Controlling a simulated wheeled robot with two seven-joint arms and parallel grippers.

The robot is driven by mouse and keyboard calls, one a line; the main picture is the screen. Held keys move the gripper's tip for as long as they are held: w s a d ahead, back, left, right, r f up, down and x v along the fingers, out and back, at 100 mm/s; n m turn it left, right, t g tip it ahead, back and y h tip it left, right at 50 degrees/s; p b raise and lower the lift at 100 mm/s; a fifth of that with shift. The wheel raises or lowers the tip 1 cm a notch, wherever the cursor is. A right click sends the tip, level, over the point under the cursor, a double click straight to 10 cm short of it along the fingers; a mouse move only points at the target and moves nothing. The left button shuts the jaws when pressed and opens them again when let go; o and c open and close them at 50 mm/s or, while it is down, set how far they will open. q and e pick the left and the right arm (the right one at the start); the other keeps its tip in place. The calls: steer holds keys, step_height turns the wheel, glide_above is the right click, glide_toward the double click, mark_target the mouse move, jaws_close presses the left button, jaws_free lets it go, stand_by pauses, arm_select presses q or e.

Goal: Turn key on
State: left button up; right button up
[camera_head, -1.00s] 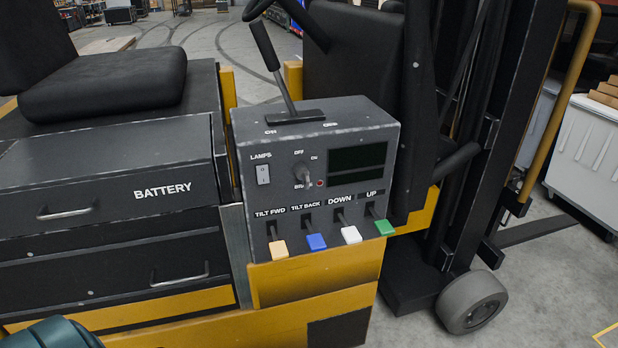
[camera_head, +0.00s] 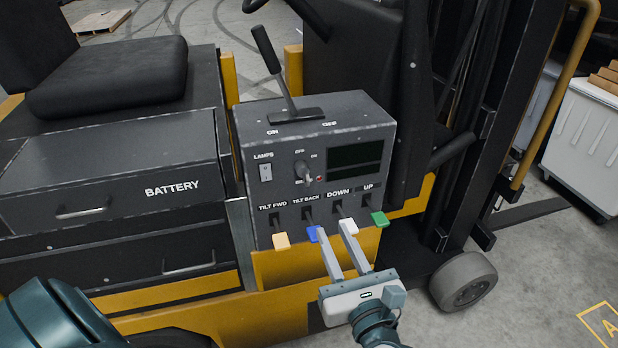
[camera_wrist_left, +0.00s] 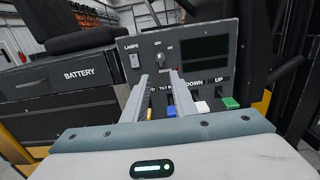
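The key (camera_head: 304,172) sits in a round switch marked OFF and ON on the dark control panel (camera_head: 270,152). It also shows in the left wrist view (camera_wrist_left: 161,60), above and beyond the fingertips. My left gripper (camera_head: 333,228) is in front of the panel's lower part, below and a little right of the key. Its two long grey fingers are apart with nothing between them. In the left wrist view the gripper (camera_wrist_left: 158,77) points up toward the key. In the head view the tips overlap the blue and white levers; I cannot tell if they touch. My right gripper is not in view.
Below the key stick out the yellow (camera_head: 281,241), blue (camera_head: 313,233), white (camera_head: 348,226) and green (camera_head: 380,219) levers. A lamp switch (camera_head: 265,172) is left of the key and a dark display (camera_head: 355,154) right. A tall lever (camera_head: 276,70) stands on top.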

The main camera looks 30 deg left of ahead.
arm_select(q)
steer(key=shift+f, duration=0.1)
steer(key=shift+a, duration=0.1)
stand_by(0.3)
steer(key=p, duration=0.6)
glide_toward(308, 182)
steer(key=x, duration=0.8)
steer(key=shift+w+a, duration=0.45)
steer(key=shift+a, duration=0.05)
jaws_close()
